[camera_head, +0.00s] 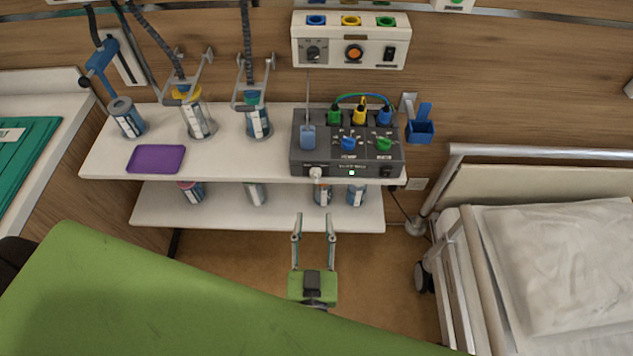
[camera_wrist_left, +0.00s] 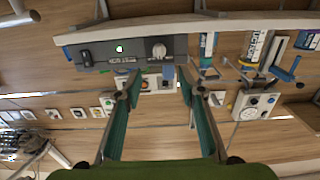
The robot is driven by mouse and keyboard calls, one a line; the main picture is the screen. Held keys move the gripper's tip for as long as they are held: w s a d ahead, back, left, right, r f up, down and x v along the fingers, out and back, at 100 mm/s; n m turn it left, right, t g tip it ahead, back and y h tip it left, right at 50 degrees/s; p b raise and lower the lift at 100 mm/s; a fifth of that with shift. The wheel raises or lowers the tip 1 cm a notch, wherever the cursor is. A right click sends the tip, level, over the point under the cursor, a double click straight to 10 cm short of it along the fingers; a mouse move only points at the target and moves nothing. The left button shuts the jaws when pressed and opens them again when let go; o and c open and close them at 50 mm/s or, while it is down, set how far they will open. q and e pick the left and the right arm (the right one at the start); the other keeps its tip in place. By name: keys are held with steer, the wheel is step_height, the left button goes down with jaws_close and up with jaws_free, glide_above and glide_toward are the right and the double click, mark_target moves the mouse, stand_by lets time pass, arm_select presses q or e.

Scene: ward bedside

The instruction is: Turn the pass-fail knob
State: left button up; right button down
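A dark grey tester box (camera_head: 300,155) stands on the white upper shelf. On its sloped top are a blue knob (camera_head: 348,143) and a green knob (camera_head: 383,144); a pale round knob (camera_head: 315,173) is on its front face, left of a lit green lamp. The labels are too small to read, so I cannot tell which is the pass-fail knob. In the left wrist view the pale knob (camera_wrist_left: 158,50) appears upside down, beyond and between the fingertips. My left gripper (camera_head: 314,216) is open and empty, below and in front of the box, apart from it. My right gripper is not in view.
The upper shelf (camera_head: 235,165) also holds several canisters and a purple tray (camera_head: 156,159). A lower shelf (camera_head: 290,217) with bottles lies beneath. A wall panel (camera_head: 380,52) hangs above the box. A railed bed (camera_head: 560,250) stands right.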

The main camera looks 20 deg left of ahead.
mark_target(315, 180)
arm_select(q)
steer(key=p+x, duration=0.1)
steer(key=x, duration=0.9)
steer(key=shift+d+p, duration=0.1)
steer(key=shift+p, duration=0.25)
steer(key=shift+w+a+f, duration=0.1)
steer(key=shift+w+a, duration=0.1)
steer(key=shift+w, duration=0.4)
jaws_close()
